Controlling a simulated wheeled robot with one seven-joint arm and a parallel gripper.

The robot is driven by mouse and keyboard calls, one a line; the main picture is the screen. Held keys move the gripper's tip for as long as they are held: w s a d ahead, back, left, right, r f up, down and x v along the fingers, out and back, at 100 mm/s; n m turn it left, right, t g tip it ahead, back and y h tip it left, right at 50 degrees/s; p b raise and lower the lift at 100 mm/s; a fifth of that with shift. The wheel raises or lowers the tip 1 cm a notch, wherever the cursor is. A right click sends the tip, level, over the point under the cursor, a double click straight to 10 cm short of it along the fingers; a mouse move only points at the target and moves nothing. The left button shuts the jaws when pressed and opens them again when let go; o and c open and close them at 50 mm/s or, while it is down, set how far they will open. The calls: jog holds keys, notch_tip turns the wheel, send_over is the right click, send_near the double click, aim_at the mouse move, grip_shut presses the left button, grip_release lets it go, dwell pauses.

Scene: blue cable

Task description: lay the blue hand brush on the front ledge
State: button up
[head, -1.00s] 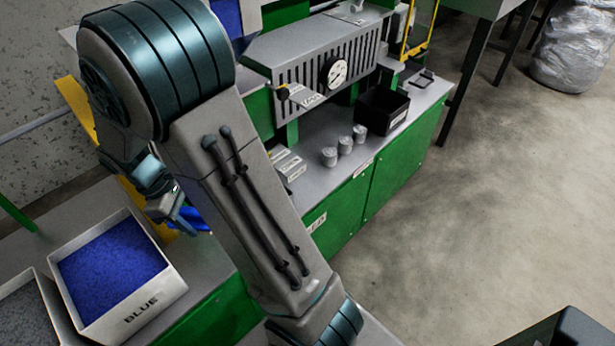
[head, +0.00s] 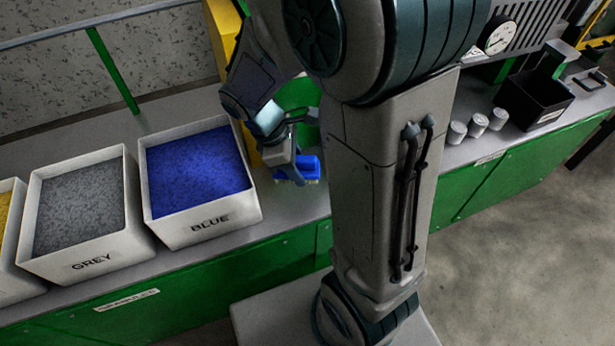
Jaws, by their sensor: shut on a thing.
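The blue hand brush (head: 309,167) shows as a small blue block with a pale lower edge, just right of the BLUE bin. My gripper (head: 292,174) is shut on the brush, with its fingers pointing down. The brush is over or close to the grey ledge (head: 290,210) on top of the green bench; I cannot tell whether it touches it. Part of the brush is hidden behind my gripper, and my arm hides the ledge to the right.
A white bin marked BLUE (head: 208,234), full of blue granules, stands close left of my gripper. A GREY bin (head: 90,262) stands further left. A yellow post (head: 226,45) rises behind. Three small cans (head: 478,126) and a black box (head: 538,98) are to the right.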

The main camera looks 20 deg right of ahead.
aim_at(305, 191)
jog(key=shift+f+b, duration=0.85)
jog(key=shift+f, duration=2.3)
jog(key=shift+f, duration=0.1)
jog(key=o, duration=1)
